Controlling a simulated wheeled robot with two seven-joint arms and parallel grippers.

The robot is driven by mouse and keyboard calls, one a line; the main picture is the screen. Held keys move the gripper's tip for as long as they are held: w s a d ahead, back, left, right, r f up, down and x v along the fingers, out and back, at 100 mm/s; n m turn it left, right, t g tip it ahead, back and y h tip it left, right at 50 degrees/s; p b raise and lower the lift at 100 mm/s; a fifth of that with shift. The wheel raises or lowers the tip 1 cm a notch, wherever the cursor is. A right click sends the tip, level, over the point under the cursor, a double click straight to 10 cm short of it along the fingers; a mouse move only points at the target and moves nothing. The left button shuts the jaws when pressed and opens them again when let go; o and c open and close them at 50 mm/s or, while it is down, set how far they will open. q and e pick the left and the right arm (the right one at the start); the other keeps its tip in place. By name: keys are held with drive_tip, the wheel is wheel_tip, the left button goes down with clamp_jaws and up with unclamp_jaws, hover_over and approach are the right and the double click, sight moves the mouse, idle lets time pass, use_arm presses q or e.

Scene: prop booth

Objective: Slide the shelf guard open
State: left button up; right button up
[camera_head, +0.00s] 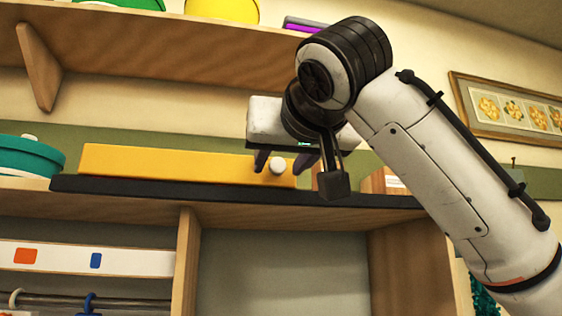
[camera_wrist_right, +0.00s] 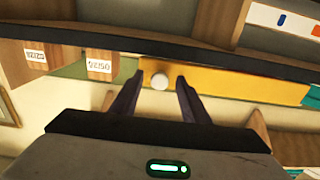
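The shelf guard is a long yellow panel (camera_head: 170,163) with a white round knob (camera_head: 278,166) near its right end. It stands along a black strip (camera_head: 130,187) at the shelf's front edge. My right gripper (camera_head: 286,162) is at the knob, its two dark fingers on either side of it. In the right wrist view the knob (camera_wrist_right: 160,81) sits between the open fingertips (camera_wrist_right: 160,84), with gaps on both sides. The yellow panel (camera_wrist_right: 235,80) runs to the right there. My left gripper is not in view.
Wooden boxes with labels (camera_wrist_right: 98,66) stand beside the guard's knob end. A green round box (camera_head: 28,160) is at the shelf's left. An upper shelf (camera_head: 150,45) with a bracket (camera_head: 40,68) overhangs. Below are a divider (camera_head: 187,265) and a hanging rail (camera_head: 60,301).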

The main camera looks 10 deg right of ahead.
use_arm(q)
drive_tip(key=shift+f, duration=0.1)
use_arm(e)
drive_tip(key=shift+s, duration=0.1)
drive_tip(key=shift+s, duration=0.35)
use_arm(q)
drive_tip(key=b, duration=0.1)
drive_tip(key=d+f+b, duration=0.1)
drive_tip(key=b, duration=0.1)
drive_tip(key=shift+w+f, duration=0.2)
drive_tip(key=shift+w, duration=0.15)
use_arm(e)
drive_tip(key=s, duration=0.9)
drive_tip(key=shift+s+d, duration=0.2)
drive_tip(key=shift+d, duration=0.2)
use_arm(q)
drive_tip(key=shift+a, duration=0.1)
